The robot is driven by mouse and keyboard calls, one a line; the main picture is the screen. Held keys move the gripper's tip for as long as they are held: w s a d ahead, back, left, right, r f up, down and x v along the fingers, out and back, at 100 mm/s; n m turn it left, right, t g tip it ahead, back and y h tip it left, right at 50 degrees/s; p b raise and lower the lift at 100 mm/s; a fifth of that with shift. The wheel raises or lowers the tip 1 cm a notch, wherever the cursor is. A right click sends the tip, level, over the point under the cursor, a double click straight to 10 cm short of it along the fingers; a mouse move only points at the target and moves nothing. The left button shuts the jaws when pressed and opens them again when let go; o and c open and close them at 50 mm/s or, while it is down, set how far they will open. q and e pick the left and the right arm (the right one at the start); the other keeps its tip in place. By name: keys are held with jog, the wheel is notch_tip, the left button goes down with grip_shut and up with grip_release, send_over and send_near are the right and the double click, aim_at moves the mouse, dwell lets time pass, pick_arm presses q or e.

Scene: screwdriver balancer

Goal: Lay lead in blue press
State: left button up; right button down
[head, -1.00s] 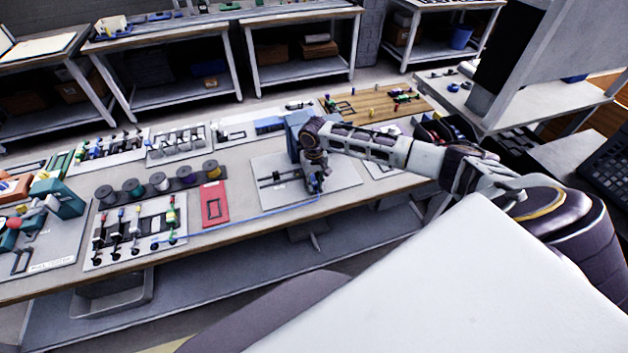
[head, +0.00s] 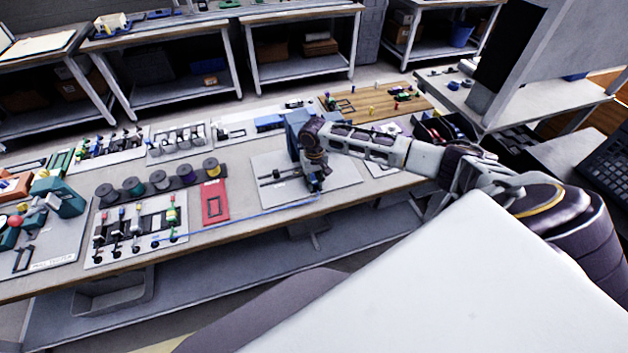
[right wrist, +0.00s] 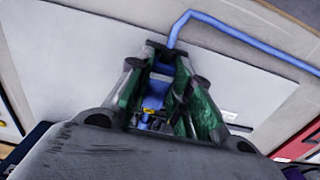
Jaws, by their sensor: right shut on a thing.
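The blue lead (head: 255,214) runs as a thin line along the front of the bench, from beside the white board of coloured plugs to my right gripper (head: 316,187). In the right wrist view the lead (right wrist: 215,22) bends and ends between the fingertips of my right gripper (right wrist: 160,62), which is shut on it. The blue press (head: 294,124) stands on a light grey plate (head: 343,171), just behind the gripper and partly hidden by my right arm. I cannot tell whether the lead touches the press. My left gripper is not in view.
A red plate (head: 214,203) lies left of the grey plate. A row of spools (head: 160,181) and the white plug board (head: 137,230) stand further left. A wooden board (head: 376,103) with small parts lies behind my right arm.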

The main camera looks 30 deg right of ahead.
jog(key=c, duration=1.2)
grip_release()
jog(key=shift+r, duration=0.15)
notch_tip(320, 180, up, 12)
